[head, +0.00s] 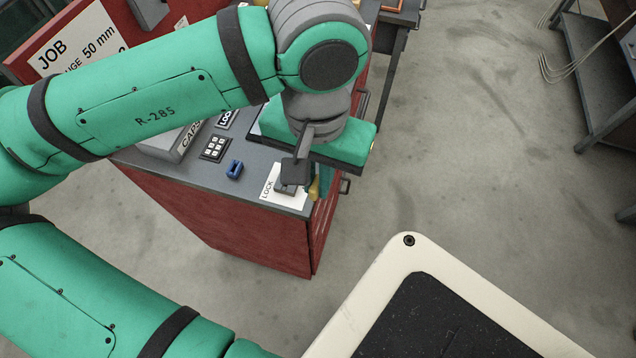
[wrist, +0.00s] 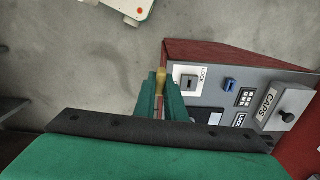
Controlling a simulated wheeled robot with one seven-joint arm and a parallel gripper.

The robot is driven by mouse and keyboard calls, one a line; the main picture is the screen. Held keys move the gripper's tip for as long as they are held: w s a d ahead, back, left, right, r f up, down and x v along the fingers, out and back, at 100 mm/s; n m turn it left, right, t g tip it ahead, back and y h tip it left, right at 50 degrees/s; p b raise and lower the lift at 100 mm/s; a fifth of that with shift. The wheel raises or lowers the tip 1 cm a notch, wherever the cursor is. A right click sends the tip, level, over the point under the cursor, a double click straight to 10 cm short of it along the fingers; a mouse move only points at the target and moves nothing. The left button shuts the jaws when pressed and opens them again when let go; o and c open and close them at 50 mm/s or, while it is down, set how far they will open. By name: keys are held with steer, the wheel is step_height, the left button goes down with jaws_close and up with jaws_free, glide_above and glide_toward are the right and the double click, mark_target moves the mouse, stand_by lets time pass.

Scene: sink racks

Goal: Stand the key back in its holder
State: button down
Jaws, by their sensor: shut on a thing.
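My gripper (wrist: 161,96) is shut on a brass-yellow key (wrist: 161,76), whose end sticks out past the green fingertips in the wrist view. In the head view, a small yellow part of the key (head: 314,190) shows under my gripper, beside the cabinet top's right edge; the rest is hidden. A grey slotted block (wrist: 189,82) sits on a white plate marked LOCK, just right of the key in the wrist view. A small blue slotted block (head: 235,169) stands farther along the top and also shows in the wrist view (wrist: 230,85). I cannot tell which block is the holder.
A red JOB board (head: 60,50) stands behind. Open floor (head: 480,170) lies to the right.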

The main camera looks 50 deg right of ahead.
steer(key=w+a+f, duration=0.1)
steer(key=w+f, duration=0.1)
steer(key=w, duration=0.9)
steer(key=w+a+f, duration=0.1)
steer(key=w+f, duration=0.2)
steer(key=w, duration=0.9)
steer(key=shift+n, duration=0.4)
steer(key=shift+f, duration=2.95)
steer(key=shift+f, duration=1.3)
steer(key=c, duration=1.7)
jaws_free()
steer(key=shift+c, duration=0.2)
steer(key=shift+r, duration=0.1)
